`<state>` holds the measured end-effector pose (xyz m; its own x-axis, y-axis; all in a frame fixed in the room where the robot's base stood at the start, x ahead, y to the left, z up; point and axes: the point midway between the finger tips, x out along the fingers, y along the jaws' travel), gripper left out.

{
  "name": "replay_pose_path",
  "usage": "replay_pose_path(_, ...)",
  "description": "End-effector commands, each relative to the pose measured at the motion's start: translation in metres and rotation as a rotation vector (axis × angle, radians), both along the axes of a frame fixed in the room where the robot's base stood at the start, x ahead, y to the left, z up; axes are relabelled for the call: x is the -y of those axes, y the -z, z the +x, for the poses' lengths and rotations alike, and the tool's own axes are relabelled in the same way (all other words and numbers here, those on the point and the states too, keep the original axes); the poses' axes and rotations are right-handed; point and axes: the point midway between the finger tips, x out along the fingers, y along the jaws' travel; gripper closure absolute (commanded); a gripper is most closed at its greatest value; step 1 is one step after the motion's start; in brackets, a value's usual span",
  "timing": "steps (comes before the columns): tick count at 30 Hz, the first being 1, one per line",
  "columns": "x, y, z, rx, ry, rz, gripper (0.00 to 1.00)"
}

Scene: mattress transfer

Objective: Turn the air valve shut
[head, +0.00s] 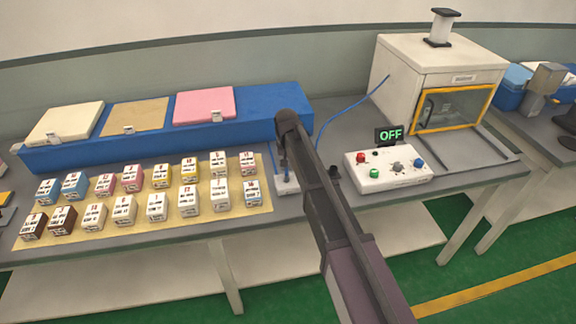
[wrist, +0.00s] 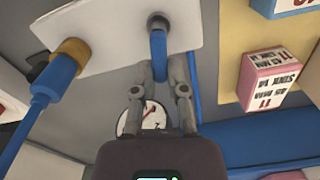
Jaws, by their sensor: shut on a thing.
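The air valve has a blue handle (wrist: 158,44) standing out from a white base plate (wrist: 112,32) in the wrist view. In the head view the white base (head: 287,188) sits on the bench, just right of the box mat. My gripper (wrist: 159,74) is shut on the blue handle, with one grey finger on each side of its end. In the head view my gripper (head: 284,165) points down at the valve, and my arm hides part of it. A round white gauge (wrist: 141,117) shows partly behind my fingers.
A blue hose with a brass fitting (wrist: 69,54) joins the base plate. Several small labelled boxes (head: 189,199) stand left of the valve. A white control box (head: 388,172) stands right, below a sign (head: 390,134) reading OFF. A blue bench block (head: 255,107) lies behind.

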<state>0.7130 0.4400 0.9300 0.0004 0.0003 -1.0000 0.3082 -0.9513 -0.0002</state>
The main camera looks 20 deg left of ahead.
Motion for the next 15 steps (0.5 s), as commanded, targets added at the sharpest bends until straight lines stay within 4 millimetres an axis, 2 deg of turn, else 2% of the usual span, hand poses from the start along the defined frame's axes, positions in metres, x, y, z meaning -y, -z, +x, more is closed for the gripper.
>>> replay_pose_path(9, -0.0046, 0.0002, -0.0024, -0.001, -0.209, -0.001, 1.0)
replay_pose_path(15, -0.0053, 0.0002, -0.003, -0.001, -0.255, -0.001, 1.0)
